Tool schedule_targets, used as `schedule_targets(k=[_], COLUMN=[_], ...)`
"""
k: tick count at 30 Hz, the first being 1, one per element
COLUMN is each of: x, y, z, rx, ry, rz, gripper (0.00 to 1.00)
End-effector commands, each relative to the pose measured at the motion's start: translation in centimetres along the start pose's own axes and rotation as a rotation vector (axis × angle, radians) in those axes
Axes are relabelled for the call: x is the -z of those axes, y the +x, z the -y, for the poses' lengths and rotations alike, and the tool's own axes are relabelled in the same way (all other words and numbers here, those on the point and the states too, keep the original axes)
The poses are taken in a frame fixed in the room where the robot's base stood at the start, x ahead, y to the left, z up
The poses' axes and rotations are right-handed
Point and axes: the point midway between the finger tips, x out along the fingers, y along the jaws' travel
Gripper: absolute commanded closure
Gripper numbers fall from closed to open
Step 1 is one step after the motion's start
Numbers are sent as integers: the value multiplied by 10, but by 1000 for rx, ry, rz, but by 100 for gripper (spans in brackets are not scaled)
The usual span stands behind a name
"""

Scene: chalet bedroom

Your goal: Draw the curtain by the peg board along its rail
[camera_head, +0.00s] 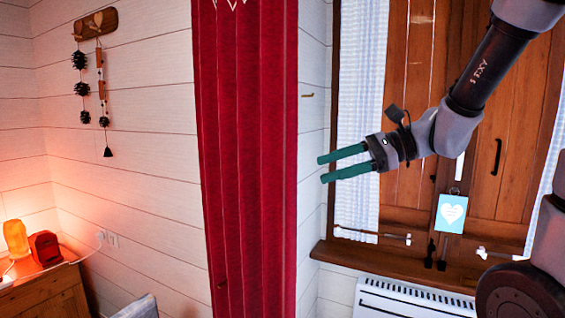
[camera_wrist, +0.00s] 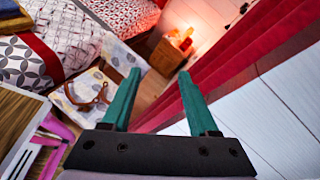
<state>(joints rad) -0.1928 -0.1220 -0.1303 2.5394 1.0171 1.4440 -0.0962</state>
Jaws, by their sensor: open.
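The red curtain (camera_head: 245,160) hangs gathered in tall vertical folds left of the window in the head view. It also shows in the wrist view (camera_wrist: 235,62) as a red band on the right, beyond my fingers. The peg board (camera_head: 96,24) is on the white wall at the upper left, with dark strings of ornaments hanging from it. My gripper (camera_head: 322,169) is open and empty, its two green fingers pointing left toward the curtain. In the head view it appears right of the curtain's right edge, in front of the window side. The curtain rail is out of view.
A window with brown wooden shutters (camera_head: 405,165) and pale inner curtains stands behind my arm. A sill (camera_head: 330,252) and white heater (camera_head: 415,298) are below it. A lit lamp (camera_head: 16,240) stands on a wooden cabinet at lower left. A bed (camera_wrist: 70,35) shows in the wrist view.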

Motion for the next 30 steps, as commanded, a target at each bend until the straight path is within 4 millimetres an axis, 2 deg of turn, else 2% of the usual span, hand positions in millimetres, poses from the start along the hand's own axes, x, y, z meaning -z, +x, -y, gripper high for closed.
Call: schedule_targets(k=[1,3,6,9,13,17,30], x=[7,15,31,45,53,51,40], y=[11,20,26,27,29,39,109], z=[13,34,60,76,85,92,123], rx=[50,140,254,335,381,385,383], ry=[108,237,375,456,497,498,496], rz=[60,133,202,238,257,259,258], gripper=[40,40,40,40,40,40,40])
